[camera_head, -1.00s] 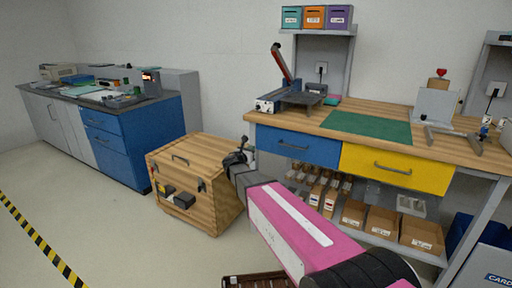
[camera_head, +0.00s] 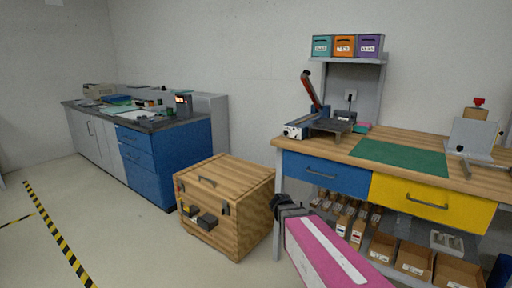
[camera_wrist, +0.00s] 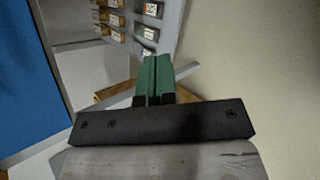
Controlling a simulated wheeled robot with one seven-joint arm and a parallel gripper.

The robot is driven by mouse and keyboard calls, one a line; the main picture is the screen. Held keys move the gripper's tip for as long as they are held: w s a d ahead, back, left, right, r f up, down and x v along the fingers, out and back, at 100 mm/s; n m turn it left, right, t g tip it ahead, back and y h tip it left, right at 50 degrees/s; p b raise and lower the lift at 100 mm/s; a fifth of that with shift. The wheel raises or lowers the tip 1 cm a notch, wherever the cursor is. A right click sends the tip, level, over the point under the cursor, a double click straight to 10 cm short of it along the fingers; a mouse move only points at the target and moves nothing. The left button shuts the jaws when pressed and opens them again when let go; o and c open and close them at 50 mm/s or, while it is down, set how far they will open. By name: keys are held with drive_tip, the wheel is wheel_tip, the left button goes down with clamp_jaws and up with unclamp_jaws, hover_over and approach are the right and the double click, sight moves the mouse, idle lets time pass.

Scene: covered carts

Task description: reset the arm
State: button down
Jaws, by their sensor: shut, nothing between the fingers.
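My arm shows as a pink link at the lower right of the head view, in front of the workbench. My gripper (camera_head: 287,205) is a dark shape at its end, just right of the wooden case (camera_head: 228,208). The head view is too coarse to show its fingers. In the wrist view the green fingers of my gripper (camera_wrist: 154,76) are together, with nothing between them. Beyond them are a grey frame and shelf bins (camera_wrist: 115,20).
The workbench (camera_head: 400,144) has a blue drawer (camera_head: 325,174), a yellow drawer (camera_head: 432,198) and cardboard bins (camera_head: 414,256) below. A blue cabinet (camera_head: 180,160) stands at the left. Open floor with striped tape (camera_head: 60,240) lies at the lower left.

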drive_tip(key=s+f+m+g+y, duration=0.2)
drive_tip(key=s+m+y, duration=0.2)
drive_tip(key=s+m, duration=0.2)
drive_tip(key=s+a+f+m+g+y, duration=0.1)
drive_tip(key=s+f+m+g+y, duration=0.2)
drive_tip(key=s+m, duration=0.4)
drive_tip(key=shift+s+a+f+y, duration=0.3)
drive_tip(key=shift+s+y, duration=0.3)
drive_tip(key=shift+s, duration=0.4)
drive_tip(key=shift+d, duration=0.1)
